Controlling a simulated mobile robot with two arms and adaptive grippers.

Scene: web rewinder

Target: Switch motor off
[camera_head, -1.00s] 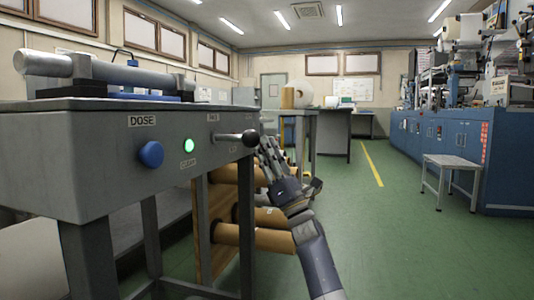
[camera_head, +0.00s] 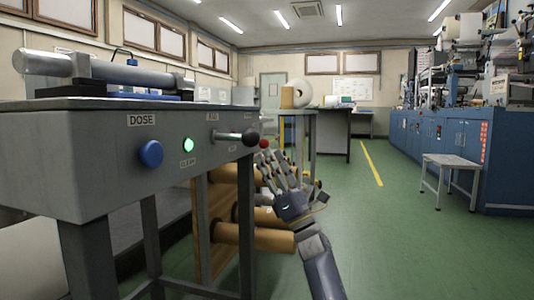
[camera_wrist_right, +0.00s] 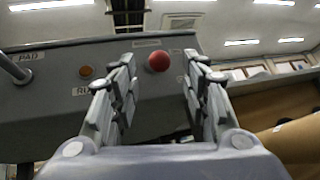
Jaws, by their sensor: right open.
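The grey machine cabinet (camera_head: 100,150) stands at the left in the head view. A small red knob (camera_head: 264,143) shows at its far end, just beyond the lever's black ball. In the right wrist view the red knob (camera_wrist_right: 158,61) sits on a grey panel, ahead of and between my fingers. My right gripper (camera_head: 278,165) is open and empty, a little below and right of the red knob and apart from it. Which control is the motor's cannot be read. My left gripper is not in view.
A blue knob (camera_head: 150,153), a green lit button (camera_head: 188,145) and a lever with a black ball (camera_head: 250,138) are on the cabinet front. Brown rolls (camera_head: 260,238) lie below. Green floor (camera_head: 400,240) is free at right.

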